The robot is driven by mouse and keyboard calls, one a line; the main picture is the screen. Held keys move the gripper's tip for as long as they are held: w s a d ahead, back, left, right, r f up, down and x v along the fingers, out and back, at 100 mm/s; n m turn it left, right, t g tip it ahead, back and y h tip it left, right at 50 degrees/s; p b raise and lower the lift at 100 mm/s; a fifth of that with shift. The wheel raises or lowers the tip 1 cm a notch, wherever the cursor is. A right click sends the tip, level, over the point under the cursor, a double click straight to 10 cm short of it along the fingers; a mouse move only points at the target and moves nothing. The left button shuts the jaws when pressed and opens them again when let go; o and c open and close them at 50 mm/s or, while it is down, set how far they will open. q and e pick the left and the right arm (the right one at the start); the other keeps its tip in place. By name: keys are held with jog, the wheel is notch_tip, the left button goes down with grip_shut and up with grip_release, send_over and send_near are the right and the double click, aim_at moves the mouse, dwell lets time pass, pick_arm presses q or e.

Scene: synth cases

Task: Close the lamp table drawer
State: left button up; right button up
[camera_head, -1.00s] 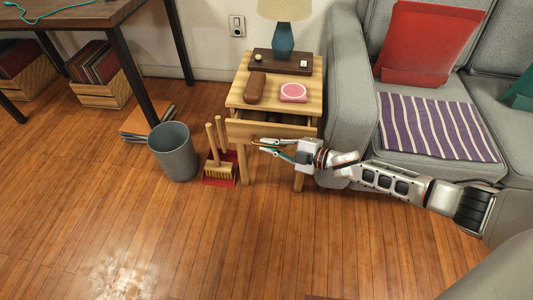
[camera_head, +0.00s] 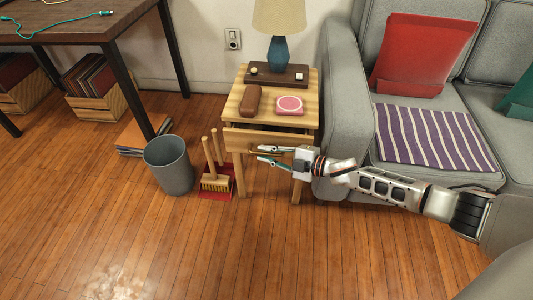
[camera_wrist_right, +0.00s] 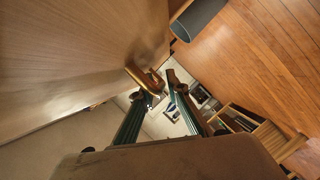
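The lamp table (camera_head: 235,102) stands left of the sofa, with its drawer (camera_head: 250,138) facing me. My left gripper is not in view.
On the tabletop are a lamp (camera_head: 281,50) on a dark tray, a brown case (camera_head: 251,101) and a pink round item (camera_head: 289,104). A grey bin (camera_head: 169,165) and a brush with dustpan (camera_head: 217,183) stand left. The sofa arm (camera_head: 345,105) is close on the right.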

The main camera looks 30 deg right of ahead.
jog(key=v, duration=1.2)
jog(key=shift+f, duration=0.15)
jog(key=shift+c, duration=0.2)
